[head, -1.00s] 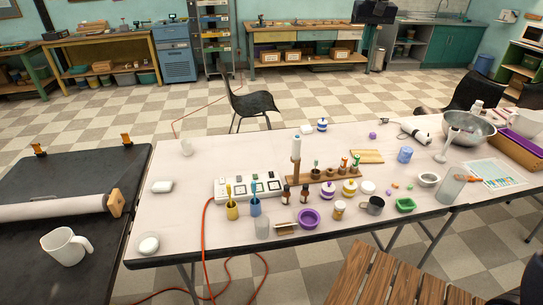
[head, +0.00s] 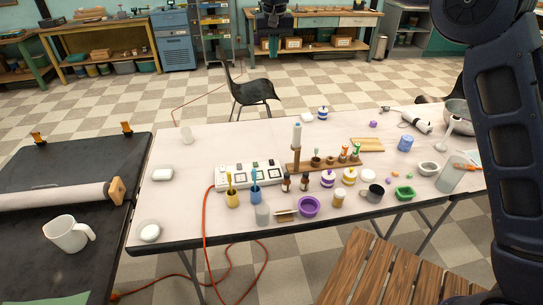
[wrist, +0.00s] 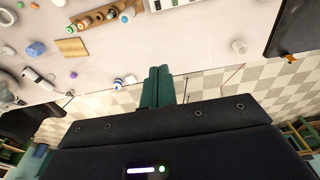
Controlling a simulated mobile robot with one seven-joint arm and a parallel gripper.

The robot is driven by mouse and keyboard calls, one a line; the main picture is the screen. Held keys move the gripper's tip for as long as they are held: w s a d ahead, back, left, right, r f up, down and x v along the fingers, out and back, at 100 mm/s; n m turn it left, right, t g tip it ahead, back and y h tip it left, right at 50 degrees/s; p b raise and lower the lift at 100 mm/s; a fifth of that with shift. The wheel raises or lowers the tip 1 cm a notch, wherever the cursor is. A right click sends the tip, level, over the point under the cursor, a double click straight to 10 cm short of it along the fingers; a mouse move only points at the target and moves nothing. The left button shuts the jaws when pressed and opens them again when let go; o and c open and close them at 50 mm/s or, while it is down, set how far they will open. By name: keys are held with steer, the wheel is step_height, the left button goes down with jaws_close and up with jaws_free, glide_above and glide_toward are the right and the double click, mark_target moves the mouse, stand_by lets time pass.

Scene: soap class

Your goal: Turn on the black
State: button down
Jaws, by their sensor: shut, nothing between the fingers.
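A white panel (head: 250,175) with several dark-framed switches or sockets lies on the long pale table. An orange cord (head: 206,225) runs from its left end to the floor. I cannot tell which black part the task names. The panel also shows in part at the top edge of the wrist view (wrist: 170,4). My gripper (head: 273,50) is raised at the top of the head view, beyond the table's far edge and apart from the panel. Its teal fingers are together and empty in the wrist view (wrist: 160,68).
Yellow (head: 232,198) and blue (head: 255,194) cups with tools stand close in front of the panel. A wooden rack (head: 323,165) with bottles is right of it. A black chair (head: 253,92) stands behind the table. The table's left part is mostly clear.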

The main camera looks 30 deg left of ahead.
glide_above(272, 163)
step_height(272, 163, down, 32)
steer(key=f, duration=0.9)
steer(key=w+a+f, duration=0.1)
steer(key=f, duration=0.4)
steer(key=shift+f, duration=0.1)
